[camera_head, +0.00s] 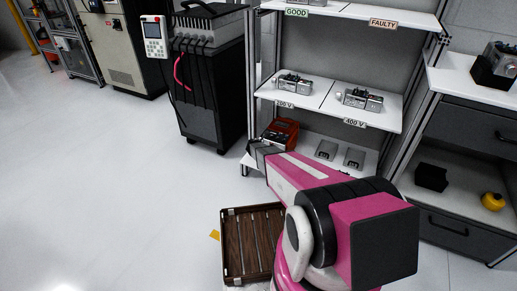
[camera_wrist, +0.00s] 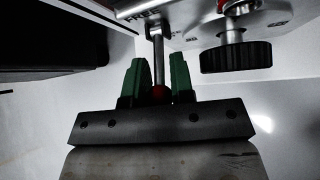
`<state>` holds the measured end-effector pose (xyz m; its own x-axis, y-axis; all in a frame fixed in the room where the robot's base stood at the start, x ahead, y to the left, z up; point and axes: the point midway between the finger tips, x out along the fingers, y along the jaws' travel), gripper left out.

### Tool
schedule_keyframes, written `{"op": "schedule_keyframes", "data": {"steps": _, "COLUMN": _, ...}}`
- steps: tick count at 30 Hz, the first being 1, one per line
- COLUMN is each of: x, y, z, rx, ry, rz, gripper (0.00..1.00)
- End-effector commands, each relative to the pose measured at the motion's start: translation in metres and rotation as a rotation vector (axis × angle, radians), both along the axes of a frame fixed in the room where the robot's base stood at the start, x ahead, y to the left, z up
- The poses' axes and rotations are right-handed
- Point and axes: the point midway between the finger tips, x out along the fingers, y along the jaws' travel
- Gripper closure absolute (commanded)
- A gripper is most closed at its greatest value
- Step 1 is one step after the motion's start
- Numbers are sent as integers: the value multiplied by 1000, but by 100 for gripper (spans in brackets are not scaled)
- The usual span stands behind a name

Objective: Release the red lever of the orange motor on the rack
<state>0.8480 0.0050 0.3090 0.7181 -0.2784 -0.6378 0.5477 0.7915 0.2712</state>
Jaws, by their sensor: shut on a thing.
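The orange motor (camera_head: 281,132) stands on the lower shelf of the rack, partly hidden by my arm. My gripper (camera_head: 260,150) is at its front left side. In the wrist view the green fingers of my gripper (camera_wrist: 160,78) are on either side of the lever's red ball end (camera_wrist: 160,93) and hold it. The lever's metal rod (camera_wrist: 158,52) runs up from the ball to a pivot under a light metal body. A black ribbed knob (camera_wrist: 237,57) sits to the right of the fingers, apart from them.
The rack's middle shelf (camera_head: 322,103) carries several grey units above the motor. Two grey parts (camera_head: 354,158) lie to its right on the lower shelf. A brown slatted crate (camera_head: 228,243) is on the floor. A black cabinet (camera_head: 212,95) stands left; the floor there is open.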

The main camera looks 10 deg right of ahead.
Motion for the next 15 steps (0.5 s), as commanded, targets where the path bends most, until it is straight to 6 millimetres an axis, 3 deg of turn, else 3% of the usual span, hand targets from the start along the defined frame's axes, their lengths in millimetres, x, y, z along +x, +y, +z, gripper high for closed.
{"op": "schedule_keyframes", "data": {"steps": 15, "x": 1, "y": 0, "z": 10, "rx": 113, "ry": 156, "rz": -1, "gripper": 100}}
